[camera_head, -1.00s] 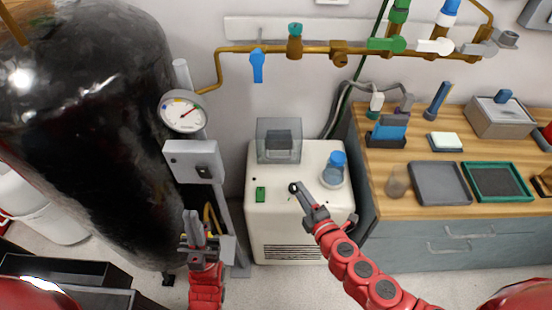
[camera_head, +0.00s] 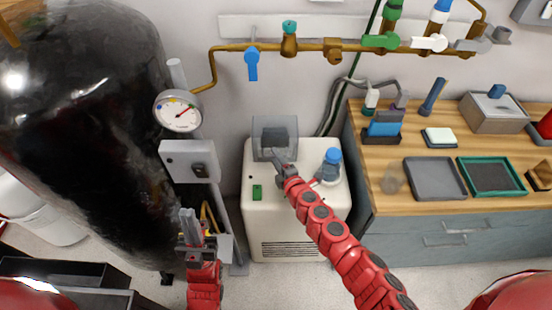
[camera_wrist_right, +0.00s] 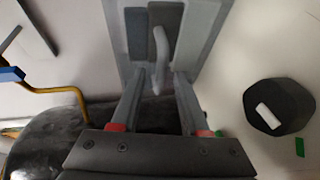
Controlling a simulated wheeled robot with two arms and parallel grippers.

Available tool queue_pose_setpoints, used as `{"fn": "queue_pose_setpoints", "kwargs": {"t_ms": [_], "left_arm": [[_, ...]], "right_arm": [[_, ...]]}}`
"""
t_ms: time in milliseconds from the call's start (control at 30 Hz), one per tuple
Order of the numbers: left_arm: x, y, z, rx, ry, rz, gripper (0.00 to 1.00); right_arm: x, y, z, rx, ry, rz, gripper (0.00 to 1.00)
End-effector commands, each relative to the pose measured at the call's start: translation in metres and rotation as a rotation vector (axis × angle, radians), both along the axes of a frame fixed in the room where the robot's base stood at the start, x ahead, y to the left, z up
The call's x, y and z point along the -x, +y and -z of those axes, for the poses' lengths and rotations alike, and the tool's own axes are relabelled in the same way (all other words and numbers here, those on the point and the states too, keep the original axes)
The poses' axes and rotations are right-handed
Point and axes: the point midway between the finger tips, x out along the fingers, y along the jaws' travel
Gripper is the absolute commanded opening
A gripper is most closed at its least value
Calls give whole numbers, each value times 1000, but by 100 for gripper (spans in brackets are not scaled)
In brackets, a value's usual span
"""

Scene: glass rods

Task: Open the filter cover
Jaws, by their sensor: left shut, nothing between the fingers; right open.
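The filter cover (camera_head: 262,134) is a translucent grey box on the top back of a white machine (camera_head: 259,215), in front of the wall. It looks closed. In the right wrist view, a grey panel (camera_wrist_right: 206,25) with a curved light handle (camera_wrist_right: 160,48) fills the top middle. My right gripper (camera_head: 283,156) is at the cover's front. It is open, with its fingers on either side of the handle's lower end (camera_wrist_right: 158,84). Whether they touch it I cannot tell. My left gripper (camera_head: 188,214) is shut and empty, pointing up in front of the grey switch box.
A blue-capped bottle (camera_head: 332,157) stands on the machine, right of my right arm. A green button (camera_head: 257,192) is on its front left. A black tank (camera_head: 80,130) and gauge (camera_head: 178,111) are left. A wooden bench (camera_head: 430,165) with trays is right.

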Motion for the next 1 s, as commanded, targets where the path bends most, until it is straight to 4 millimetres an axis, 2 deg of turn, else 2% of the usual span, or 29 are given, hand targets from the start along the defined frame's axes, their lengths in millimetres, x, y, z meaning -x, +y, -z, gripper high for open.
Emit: {"fn": "queue_pose_setpoints", "kwargs": {"t_ms": [367,600,633,1000], "left_arm": [[0,0,0,0,0,0,0],[0,0,0,0,0,0,0],[0,0,0,0,0,0,0],[0,0,0,0,0,0,0]], "right_arm": [[-4,2,1,1,1,1,45],[-4,2,1,0,1,1,3],[-4,2,1,0,1,1,0],[-4,2,2,0,2,1,0]]}}
